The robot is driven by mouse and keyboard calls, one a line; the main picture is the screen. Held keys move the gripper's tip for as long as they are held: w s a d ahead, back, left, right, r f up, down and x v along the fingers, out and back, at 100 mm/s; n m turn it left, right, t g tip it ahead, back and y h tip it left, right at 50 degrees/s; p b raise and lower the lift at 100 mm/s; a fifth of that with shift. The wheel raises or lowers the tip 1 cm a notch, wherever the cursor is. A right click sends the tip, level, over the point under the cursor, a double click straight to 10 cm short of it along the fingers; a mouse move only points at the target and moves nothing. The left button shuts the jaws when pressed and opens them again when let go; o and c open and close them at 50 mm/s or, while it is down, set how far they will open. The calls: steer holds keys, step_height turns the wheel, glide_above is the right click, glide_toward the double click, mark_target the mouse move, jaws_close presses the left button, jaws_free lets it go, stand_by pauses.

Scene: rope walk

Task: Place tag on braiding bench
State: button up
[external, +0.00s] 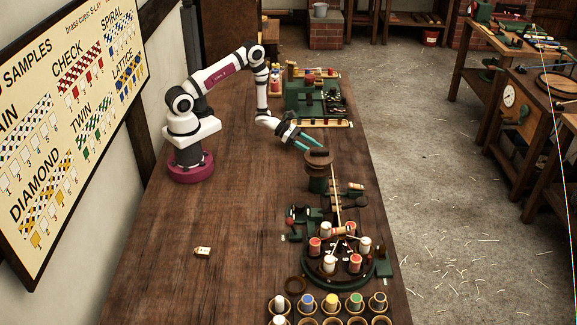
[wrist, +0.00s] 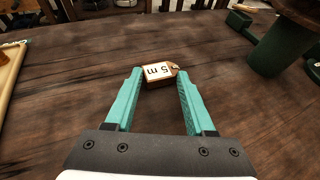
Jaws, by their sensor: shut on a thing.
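In the external view my gripper (external: 313,142) reaches right from the arm, just behind a green post with a brown top; the held tag cannot be made out there. The dark wooden bench (external: 235,200) runs beneath. How far the tag is above the bench is hard to tell.
The green post with a brown disc (external: 318,157) stands close to my fingertips. A braiding machine with bobbins (external: 340,248) is nearer the camera, with several cups of bobbins (external: 330,302) in front. A small pale block (external: 202,252) lies at left.

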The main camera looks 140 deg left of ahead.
steer(key=o, duration=1.4)
steer(key=shift+f, duration=0.1)
steer(key=shift+c, duration=0.2)
